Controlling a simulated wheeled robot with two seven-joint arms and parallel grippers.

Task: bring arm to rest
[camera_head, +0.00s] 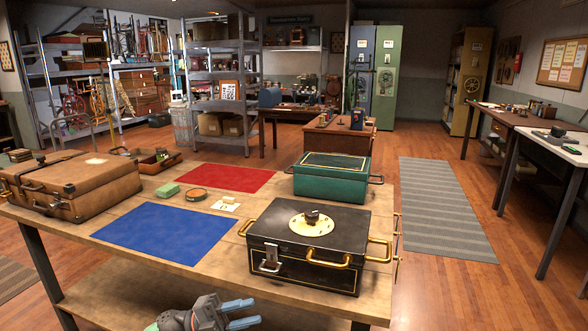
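My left gripper (256,310) shows at the bottom edge of the head view, in front of the near edge of the wooden table (215,243). Its two blue fingers point right and stand apart with nothing between them. Most of my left arm is cut off by the bottom edge. My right gripper and arm are not in view.
On the table are a black box (350,223) with gold handles, a green box (331,185), a brown suitcase (105,184), a blue mat (166,232) and a red mat (222,178). A striped rug (440,205) lies on open floor at the right.

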